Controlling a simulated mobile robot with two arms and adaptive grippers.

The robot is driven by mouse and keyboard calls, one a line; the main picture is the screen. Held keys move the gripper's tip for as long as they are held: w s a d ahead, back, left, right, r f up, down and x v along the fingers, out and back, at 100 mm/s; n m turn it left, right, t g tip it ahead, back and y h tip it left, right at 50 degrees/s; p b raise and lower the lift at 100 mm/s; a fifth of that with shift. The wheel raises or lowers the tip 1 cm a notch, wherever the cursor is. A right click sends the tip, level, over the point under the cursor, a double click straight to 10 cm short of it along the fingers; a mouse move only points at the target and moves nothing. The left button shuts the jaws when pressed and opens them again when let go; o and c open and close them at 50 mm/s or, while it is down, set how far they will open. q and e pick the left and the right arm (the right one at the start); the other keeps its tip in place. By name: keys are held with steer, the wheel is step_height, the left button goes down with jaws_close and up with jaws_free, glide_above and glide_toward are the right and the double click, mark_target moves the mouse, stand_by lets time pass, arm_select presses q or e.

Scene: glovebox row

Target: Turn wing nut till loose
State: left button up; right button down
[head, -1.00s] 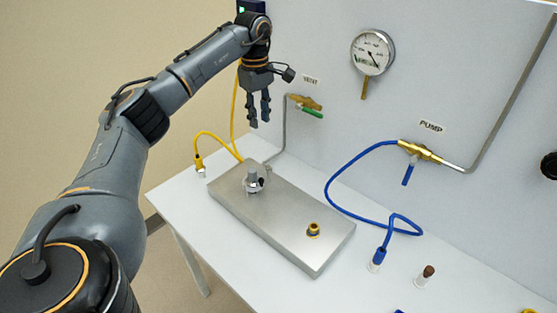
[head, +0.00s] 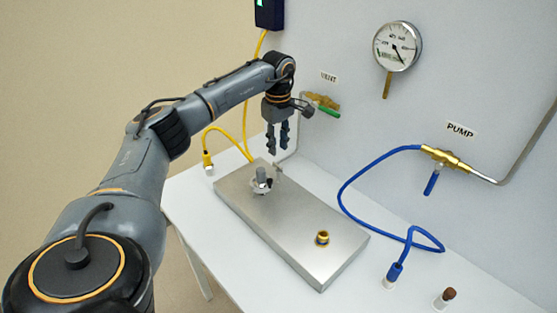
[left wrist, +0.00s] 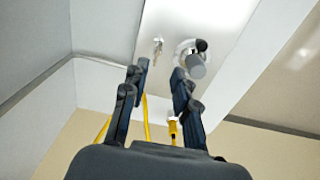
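A steel plate (head: 292,222) lies on the white table. Near its far left end stands a grey post with a dark knob and pale collar (head: 262,178); it also shows in the left wrist view (left wrist: 194,64). A small metal piece that looks like the wing nut (left wrist: 158,47) sits beside it in the left wrist view; its wings are too small to make out clearly. My left gripper (head: 278,149) is open and empty, pointing down above the plate's far end, apart from the post and the small piece. My right gripper is out of view.
A brass fitting (head: 322,237) sits on the plate's near half. A yellow hose (head: 246,120) hangs behind my gripper. A blue hose (head: 345,205) runs to the PUMP valve (head: 445,158). The VENT valve (head: 322,102) and gauge (head: 398,46) are on the wall.

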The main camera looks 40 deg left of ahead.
mark_target(279, 166)
arm_select(q)
step_height(279, 166, down, 7)
steer(key=shift+w+f+p, duration=0.1)
steer(key=shift+w+p, duration=0.05)
steer(key=shift+p, duration=0.5)
jaws_close()
